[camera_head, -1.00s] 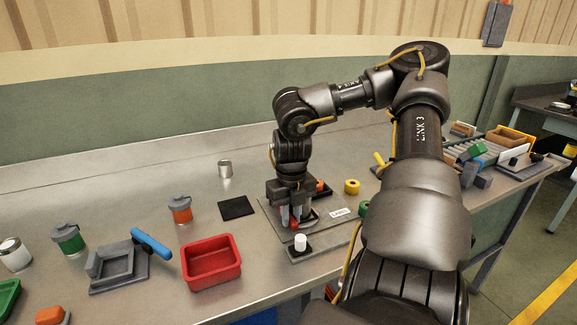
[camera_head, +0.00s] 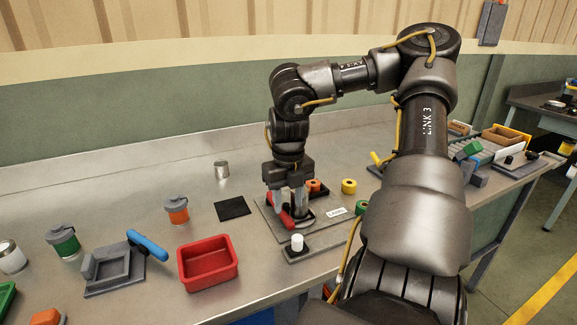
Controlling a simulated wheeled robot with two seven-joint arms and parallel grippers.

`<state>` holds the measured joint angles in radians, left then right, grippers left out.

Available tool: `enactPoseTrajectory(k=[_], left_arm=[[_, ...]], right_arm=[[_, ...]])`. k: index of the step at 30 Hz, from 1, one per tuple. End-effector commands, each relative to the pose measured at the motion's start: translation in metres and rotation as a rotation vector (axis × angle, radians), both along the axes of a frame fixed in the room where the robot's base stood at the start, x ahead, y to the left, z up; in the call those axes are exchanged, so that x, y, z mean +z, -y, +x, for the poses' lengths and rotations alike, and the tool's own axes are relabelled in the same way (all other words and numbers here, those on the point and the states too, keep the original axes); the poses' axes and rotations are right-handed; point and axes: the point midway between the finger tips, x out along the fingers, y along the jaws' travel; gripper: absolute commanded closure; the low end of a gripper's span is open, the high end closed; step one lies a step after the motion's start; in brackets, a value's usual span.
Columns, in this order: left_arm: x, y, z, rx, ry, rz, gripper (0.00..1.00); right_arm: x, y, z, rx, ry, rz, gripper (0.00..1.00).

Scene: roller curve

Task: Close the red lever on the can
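My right gripper (camera_head: 288,202) points straight down over the lever and the can's left side. Its fingers partly cover both, and the lever's upper end is hidden behind them. I cannot tell whether the fingers touch the lever or how far apart they are. My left gripper is not in view.
Yellow (camera_head: 349,186) and green rings lie to the right.

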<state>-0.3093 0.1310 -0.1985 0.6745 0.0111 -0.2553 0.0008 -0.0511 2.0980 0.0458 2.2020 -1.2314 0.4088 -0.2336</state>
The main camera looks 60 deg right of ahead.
Motion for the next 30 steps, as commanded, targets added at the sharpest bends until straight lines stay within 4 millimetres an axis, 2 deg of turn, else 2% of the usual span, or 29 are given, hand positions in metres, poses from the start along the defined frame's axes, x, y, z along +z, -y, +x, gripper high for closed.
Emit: enactPoseTrajectory(k=[1,6,12,30], left_arm=[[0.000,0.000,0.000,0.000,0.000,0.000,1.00],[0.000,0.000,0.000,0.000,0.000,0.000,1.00],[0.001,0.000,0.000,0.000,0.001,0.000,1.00],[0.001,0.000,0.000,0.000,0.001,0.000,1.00]], right_arm=[[0.012,0.000,0.001,-0.001,0.005,-0.003,0.60],[0.042,0.000,0.000,-0.002,0.003,-0.003,0.60],[0.060,0.000,0.000,-0.001,0.000,-0.001,0.60],[0.062,0.000,-0.001,-0.001,-0.001,0.001,0.60]])
